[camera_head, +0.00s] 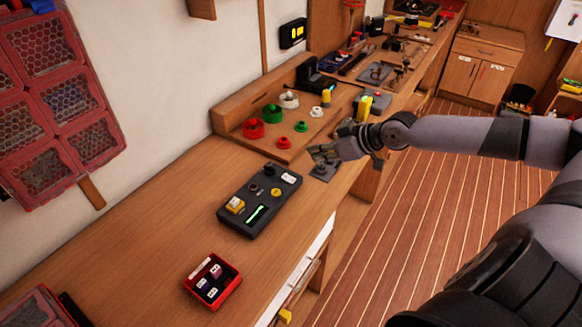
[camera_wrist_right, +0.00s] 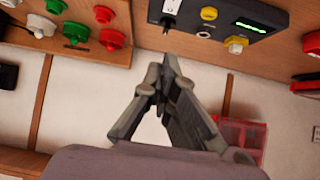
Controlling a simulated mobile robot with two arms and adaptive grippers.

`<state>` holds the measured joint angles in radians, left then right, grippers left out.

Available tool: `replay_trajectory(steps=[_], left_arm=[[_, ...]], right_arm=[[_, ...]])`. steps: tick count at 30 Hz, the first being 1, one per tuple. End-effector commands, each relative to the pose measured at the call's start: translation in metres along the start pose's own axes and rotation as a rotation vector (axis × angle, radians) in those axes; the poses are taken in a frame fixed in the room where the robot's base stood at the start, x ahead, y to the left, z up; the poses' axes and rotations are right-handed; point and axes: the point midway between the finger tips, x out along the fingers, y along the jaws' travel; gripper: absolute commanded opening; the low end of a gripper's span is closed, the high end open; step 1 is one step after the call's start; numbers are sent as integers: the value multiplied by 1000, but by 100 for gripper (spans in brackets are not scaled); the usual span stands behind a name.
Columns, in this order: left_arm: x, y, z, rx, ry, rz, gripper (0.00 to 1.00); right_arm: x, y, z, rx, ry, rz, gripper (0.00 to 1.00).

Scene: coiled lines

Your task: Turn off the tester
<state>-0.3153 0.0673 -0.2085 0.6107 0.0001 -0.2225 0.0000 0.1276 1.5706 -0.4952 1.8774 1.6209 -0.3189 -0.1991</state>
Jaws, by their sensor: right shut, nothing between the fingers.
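The tester looks to be the dark box (camera_head: 238,222) on the wooden bench in the head view. It has a lit green bar, a yellow-and-white part, a round yellow piece, dark knobs and a white plate on top. It also shows at the top of the right wrist view (camera_wrist_right: 218,32), with its green bar lit. My right gripper (camera_head: 320,153) is shut and empty, just beyond the tester's far right end and apart from it. Its fingers show in the right wrist view (camera_wrist_right: 163,72), below the tester in the picture. My left gripper is not in view.
A red tray (camera_head: 238,285) with small blocks sits nearer on the bench. Red (camera_head: 251,128) and green (camera_head: 272,113) round parts stand on a raised board behind. Red mesh crates (camera_head: 97,138) are on the left. Bare bench lies left of the tester.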

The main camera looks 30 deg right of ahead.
Motion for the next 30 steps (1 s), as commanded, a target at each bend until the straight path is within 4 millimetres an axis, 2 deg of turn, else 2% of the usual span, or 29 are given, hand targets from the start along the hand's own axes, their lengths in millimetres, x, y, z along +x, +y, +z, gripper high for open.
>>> replay_trajectory(steps=[5, 10, 22, 30], left_arm=[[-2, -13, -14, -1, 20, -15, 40], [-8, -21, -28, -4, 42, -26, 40], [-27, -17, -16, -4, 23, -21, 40], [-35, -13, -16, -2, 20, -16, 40]], right_arm=[[12, 0, -1, 4, 5, -2, 0], [32, 0, -3, 6, 7, -2, 0], [98, -1, -4, 5, 3, -3, 0], [123, 0, 23, 3, -1, 0, 0]])
